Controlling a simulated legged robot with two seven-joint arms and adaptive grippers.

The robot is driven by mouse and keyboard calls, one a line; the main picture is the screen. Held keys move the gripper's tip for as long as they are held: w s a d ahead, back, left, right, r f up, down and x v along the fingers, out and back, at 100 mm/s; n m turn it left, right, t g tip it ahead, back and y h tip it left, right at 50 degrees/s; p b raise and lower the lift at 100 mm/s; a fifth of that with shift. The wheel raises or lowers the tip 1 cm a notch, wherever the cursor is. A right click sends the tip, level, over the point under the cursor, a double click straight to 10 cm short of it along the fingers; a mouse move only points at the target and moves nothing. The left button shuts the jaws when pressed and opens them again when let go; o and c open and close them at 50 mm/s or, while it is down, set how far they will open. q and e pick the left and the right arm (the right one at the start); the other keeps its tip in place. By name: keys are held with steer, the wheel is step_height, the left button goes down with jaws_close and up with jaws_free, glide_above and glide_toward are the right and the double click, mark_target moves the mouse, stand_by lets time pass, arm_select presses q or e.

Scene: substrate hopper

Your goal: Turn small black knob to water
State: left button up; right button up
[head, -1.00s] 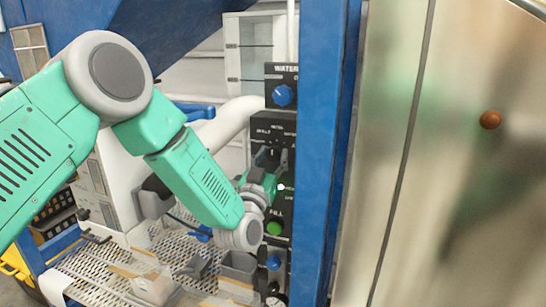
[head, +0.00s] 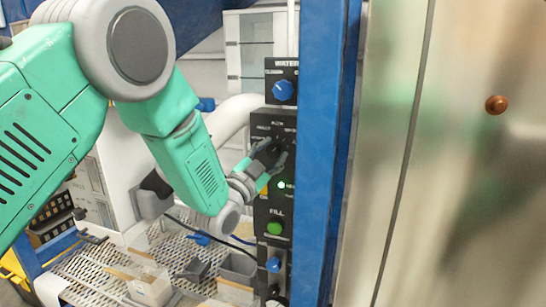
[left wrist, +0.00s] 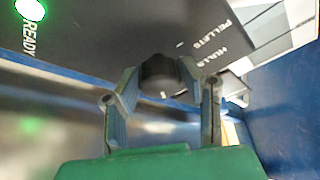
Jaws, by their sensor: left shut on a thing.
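The small black knob (left wrist: 160,72) sits between my left gripper's fingers in the left wrist view, on a dark panel (left wrist: 110,35) lettered "PELLETS" and "HULLS". My left gripper (left wrist: 162,85) is shut on it, with a finger on each side. In the head view my left gripper (head: 272,155) reaches the middle panel (head: 262,120) from the left and hides most of the knob. The knob's pointer direction cannot be made out. My right gripper is in neither view.
A blue knob (head: 283,90) is on the upper panel under "WATER". A lit green light (head: 281,185) and a green button (head: 274,228) marked "FILL" are lower down. A blue post (head: 322,150) stands close on the panels' right. A perforated shelf (head: 180,245) holds small bins.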

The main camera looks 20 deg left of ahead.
arm_select(q)
steer(key=shift+m, duration=0.6)
steer(key=o, duration=1.1)
steer(key=shift+d, duration=0.1)
steer(key=shift+o, duration=0.2)
steer(key=shift+s, duration=0.1)
steer(key=v, duration=1.1)
steer(key=shift+s+a, duration=0.25)
steer(key=shift+s, duration=0.15)
steer(key=shift+f, duration=0.1)
